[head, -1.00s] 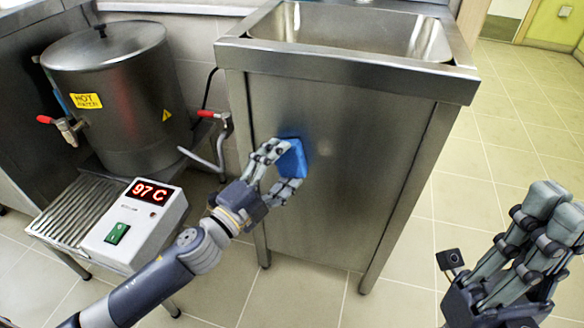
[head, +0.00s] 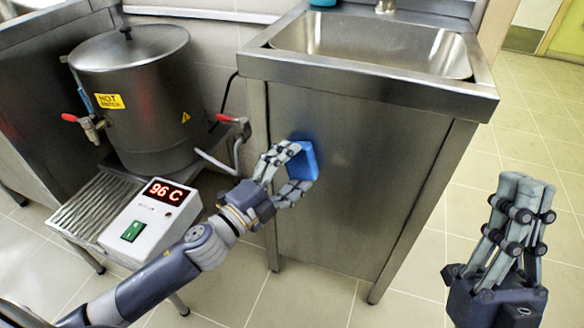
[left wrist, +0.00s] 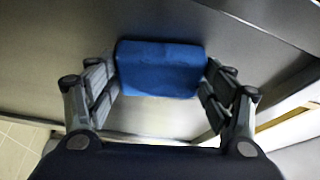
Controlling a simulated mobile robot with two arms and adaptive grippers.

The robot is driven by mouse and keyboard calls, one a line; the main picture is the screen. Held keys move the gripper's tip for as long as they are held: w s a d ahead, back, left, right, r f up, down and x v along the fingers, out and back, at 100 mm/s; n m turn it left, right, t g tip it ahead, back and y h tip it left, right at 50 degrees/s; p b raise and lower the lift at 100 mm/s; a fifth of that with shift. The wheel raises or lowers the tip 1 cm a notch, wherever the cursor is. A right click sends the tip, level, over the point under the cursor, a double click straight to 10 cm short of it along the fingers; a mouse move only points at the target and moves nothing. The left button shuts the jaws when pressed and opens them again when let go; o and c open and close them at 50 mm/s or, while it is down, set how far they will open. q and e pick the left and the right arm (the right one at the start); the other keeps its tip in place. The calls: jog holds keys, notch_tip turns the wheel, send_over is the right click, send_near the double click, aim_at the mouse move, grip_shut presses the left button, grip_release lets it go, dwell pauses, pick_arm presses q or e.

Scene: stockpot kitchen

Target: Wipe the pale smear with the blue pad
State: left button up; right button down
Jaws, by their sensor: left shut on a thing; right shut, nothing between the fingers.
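The blue pad (head: 308,160) is held upright at the front steel panel (head: 352,165) of the sink cabinet. My left gripper (head: 298,167) is shut on the pad, with a finger on either side of it. In the left wrist view, the pad (left wrist: 160,68) sits between the fingertips with the grey panel behind it. I cannot tell for certain whether the pad touches the panel. I cannot make out a pale smear on the panel; the pad and fingers hide part of the surface. My right gripper (head: 523,190) is shut and empty at the right, over the floor.
A steel boiler (head: 145,100) with a hot-water label and red-handled taps stands left of the cabinet. A white box (head: 150,222) reading 96 C and a slatted drip tray (head: 97,207) are near my left arm. The sink basin (head: 370,45) is above the panel. Tiled floor lies open at right.

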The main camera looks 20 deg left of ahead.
aim_at(311, 167)
pick_arm(q)
jog(key=shift+r+p, duration=0.4)
jog(key=shift+r, duration=0.15)
jog(key=shift+d+p, duration=0.3)
jog(key=shift+d, duration=0.35)
jog(key=shift+s+d+f+p, duration=0.1)
jog(key=shift+d+p, duration=0.25)
jog(key=shift+d, duration=0.75)
jog(key=shift+d+p, duration=0.3)
jog(key=shift+d, duration=1.35)
jog(key=shift+d+p, duration=0.35)
jog(key=shift+d, duration=1.45)
jog(key=shift+s+d, duration=0.2)
jog(key=shift+d, duration=1.5)
pick_arm(e)
jog(key=w+f+g+h, duration=0.3)
jog(key=w+f+g, duration=0.7)
jog(key=f, duration=0.4)
jog(key=shift+a+h, duration=0.35)
jog(key=shift+h, duration=0.05)
